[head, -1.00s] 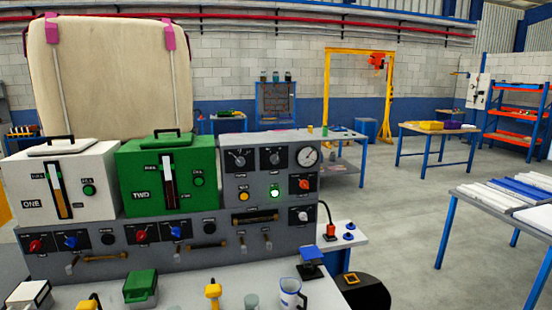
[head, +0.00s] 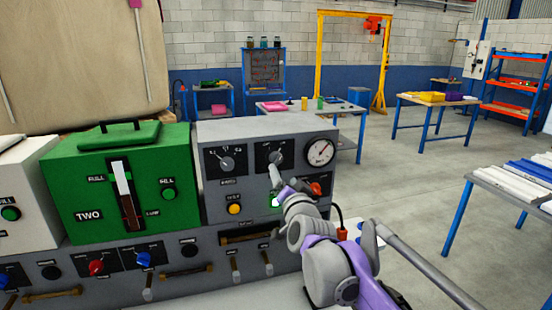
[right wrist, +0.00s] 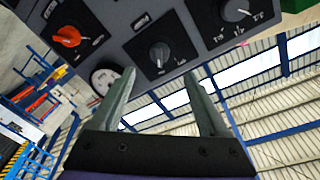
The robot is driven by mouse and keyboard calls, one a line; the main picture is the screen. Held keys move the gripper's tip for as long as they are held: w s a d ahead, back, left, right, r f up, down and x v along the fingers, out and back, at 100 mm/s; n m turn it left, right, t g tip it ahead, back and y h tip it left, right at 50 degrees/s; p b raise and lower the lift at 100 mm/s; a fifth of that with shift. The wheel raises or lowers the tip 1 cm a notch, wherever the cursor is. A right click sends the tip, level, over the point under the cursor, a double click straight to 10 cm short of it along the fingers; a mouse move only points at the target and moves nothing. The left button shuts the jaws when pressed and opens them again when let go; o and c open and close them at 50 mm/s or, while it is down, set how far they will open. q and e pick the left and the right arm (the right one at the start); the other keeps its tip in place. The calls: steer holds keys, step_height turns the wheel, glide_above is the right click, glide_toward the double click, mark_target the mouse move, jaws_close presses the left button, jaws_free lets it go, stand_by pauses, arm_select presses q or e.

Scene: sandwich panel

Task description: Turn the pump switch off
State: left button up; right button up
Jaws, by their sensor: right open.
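The grey control panel (head: 212,140) stands at the centre of the head view. I cannot read which label is the pump's. My right gripper (head: 277,178) is in front of the panel, below the second upper dial (head: 275,157) and beside the lit green button (head: 274,202). My left gripper is out of view.
A round gauge (head: 320,152) and a yellow button (head: 234,209) are on the panel. The green box marked TWO (head: 90,175) stands to its left. Several small levers and knobs line the lower front. Open floor (head: 420,170) lies to the right.

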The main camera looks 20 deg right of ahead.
mark_target(277, 162)
steer(key=w, duration=0.3)
steer(key=w+p, duration=0.1)
steer(key=w, duration=0.6)
steer(key=shift+d, duration=0.3)
steer(key=shift+s, duration=0.1)
jaws_close()
